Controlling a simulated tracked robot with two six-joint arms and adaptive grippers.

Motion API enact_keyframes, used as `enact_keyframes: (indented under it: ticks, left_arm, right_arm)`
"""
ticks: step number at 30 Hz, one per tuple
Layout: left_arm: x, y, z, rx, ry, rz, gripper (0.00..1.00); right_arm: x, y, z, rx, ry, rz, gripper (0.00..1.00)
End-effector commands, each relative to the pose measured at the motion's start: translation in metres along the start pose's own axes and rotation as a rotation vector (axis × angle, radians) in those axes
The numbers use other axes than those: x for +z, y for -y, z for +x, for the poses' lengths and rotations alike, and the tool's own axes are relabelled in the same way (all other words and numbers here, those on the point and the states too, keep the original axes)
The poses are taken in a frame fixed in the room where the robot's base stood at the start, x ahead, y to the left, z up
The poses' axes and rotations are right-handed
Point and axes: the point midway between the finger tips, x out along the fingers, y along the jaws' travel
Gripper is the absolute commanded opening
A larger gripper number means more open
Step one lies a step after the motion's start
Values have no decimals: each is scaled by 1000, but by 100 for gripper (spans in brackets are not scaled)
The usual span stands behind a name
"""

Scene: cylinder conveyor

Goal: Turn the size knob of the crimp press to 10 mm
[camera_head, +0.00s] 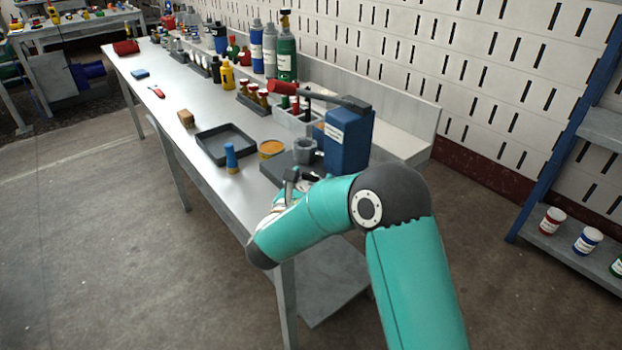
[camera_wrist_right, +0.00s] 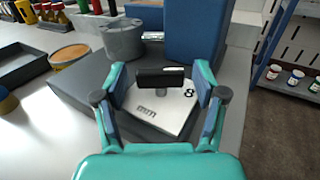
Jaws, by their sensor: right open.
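The crimp press (camera_head: 347,142) is a blue block with a grey base and a lever with a red end, at the near end of the bench. In the right wrist view its blue body (camera_wrist_right: 193,32) stands behind the size knob (camera_wrist_right: 161,77). The knob is a black bar on a short stem, lying across the picture. Its white dial plate (camera_wrist_right: 160,118) shows "mm" and an "8" at the right; other marks are hidden. My right gripper (camera_wrist_right: 160,84) is open, with one finger on each side of the knob, apparently not closed on it. My left gripper is out of view.
A grey cup (camera_wrist_right: 123,40) stands on the press base. A dark tray (camera_head: 226,143), an orange-topped tin (camera_head: 271,149) and a blue-and-yellow object (camera_head: 231,158) are nearby on the bench. Bottles line the back. A blue shelf rack (camera_head: 562,130) stands at right.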

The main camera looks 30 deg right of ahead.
Motion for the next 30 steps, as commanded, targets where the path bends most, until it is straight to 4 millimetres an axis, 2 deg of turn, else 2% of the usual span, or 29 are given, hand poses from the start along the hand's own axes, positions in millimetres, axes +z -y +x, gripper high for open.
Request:
enact_keyframes:
  ticks: [8,11,18,20,30]
  left_arm:
    - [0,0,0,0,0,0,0]
    - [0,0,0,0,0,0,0]
    - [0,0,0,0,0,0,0]
    - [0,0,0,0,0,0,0]
    - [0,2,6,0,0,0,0]
  right_arm:
    - [0,0,2,0,-1,0,71]
    - [0,0,2,0,-1,0,57]
    - [0,0,1,1,-1,0,18]
    - [0,0,1,1,-1,0,10]
    - [-1,0,1,46,0,0,10]
